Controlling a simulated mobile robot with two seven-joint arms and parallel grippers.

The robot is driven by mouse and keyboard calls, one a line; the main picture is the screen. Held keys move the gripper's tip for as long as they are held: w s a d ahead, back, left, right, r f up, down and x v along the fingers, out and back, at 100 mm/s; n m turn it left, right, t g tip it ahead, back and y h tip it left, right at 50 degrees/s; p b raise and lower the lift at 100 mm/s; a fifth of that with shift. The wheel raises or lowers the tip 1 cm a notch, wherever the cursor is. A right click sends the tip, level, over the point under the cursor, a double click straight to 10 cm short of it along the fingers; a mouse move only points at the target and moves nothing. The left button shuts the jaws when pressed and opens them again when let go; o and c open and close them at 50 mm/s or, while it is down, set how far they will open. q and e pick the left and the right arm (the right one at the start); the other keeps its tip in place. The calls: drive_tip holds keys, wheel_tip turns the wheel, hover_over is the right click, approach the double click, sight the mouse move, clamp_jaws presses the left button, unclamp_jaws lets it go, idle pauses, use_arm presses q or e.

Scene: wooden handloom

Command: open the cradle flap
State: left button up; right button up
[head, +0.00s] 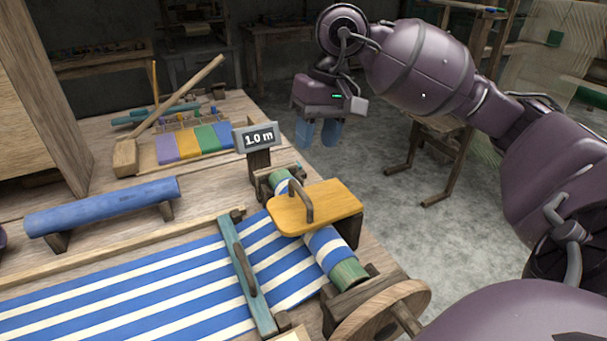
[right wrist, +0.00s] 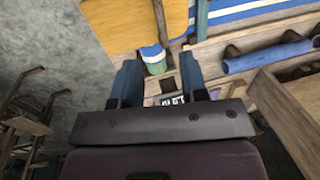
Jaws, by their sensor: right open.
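The cradle flap (head: 340,203) is a yellow-orange wooden plate with a dark arched handle (head: 300,201). It lies flat across the cloth roll (head: 328,247), covering the roll's middle. In the right wrist view the flap (right wrist: 118,22) shows at the top, beyond the fingers. My right gripper (head: 318,134) hangs behind the flap, past the bench's far right edge, apart from it. Its two blue fingers are spread with nothing between them; they also show in the right wrist view (right wrist: 160,78). My left gripper is not in view.
A sign reading 1.0 m (head: 257,138) stands on a post beside the roll. A blue padded bar (head: 102,207), a wooden mallet (head: 170,118) and a teal crossbar (head: 246,275) are on the loom. A wooden wheel (head: 382,316) is at the roll's near end.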

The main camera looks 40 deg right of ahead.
sight(305, 194)
drive_tip(key=f, duration=0.3)
drive_tip(key=a+f, duration=0.1)
drive_tip(key=f, duration=0.2)
drive_tip(key=a+f+b, duration=0.1)
drive_tip(key=f, duration=0.2)
drive_tip(key=shift+w+f, duration=0.2)
drive_tip(key=shift+f, duration=0.55)
clamp_jaws()
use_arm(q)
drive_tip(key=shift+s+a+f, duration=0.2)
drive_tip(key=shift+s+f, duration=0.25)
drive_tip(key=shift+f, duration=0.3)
